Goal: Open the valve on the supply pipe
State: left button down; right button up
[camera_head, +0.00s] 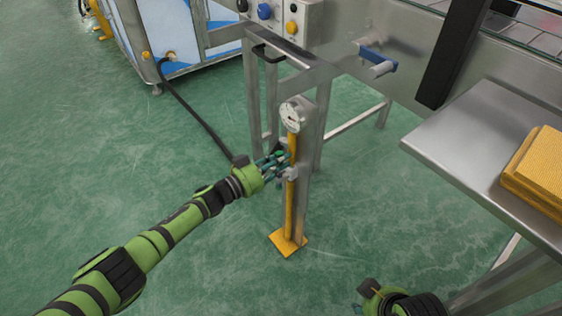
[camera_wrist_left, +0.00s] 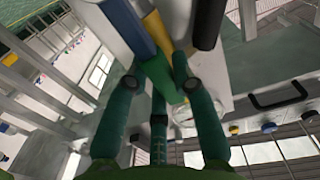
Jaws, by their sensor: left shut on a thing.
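A yellow supply pipe (camera_head: 289,214) runs up a grey metal post to a round white gauge (camera_head: 294,114). My left gripper (camera_head: 284,163) is at the pipe's mid height, below the gauge, and is shut on the valve there. The valve's handle is mostly hidden behind my fingers, so its angle cannot be told. In the left wrist view my fingers (camera_wrist_left: 160,85) close around a green part, with the yellow pipe (camera_wrist_left: 158,32) and a blue part (camera_wrist_left: 132,28) just beyond. Part of my right arm's end (camera_head: 385,300) shows at the bottom edge; its fingers are not clear.
A steel table (camera_head: 450,140) with yellow blocks (camera_head: 540,170) stands at the right. A blue lever (camera_head: 378,58) sticks out from the machine frame above. A control box (camera_head: 290,20) is at the top, and a black hose (camera_head: 195,110) lies behind. The green floor at left is clear.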

pick_arm(q)
jog(key=shift+r, duration=0.1)
jog(key=c, duration=1)
grip_release()
jog(key=shift+w, duration=0.1)
jog(key=shift+a, duration=0.15)
jog(key=v, duration=1.2)
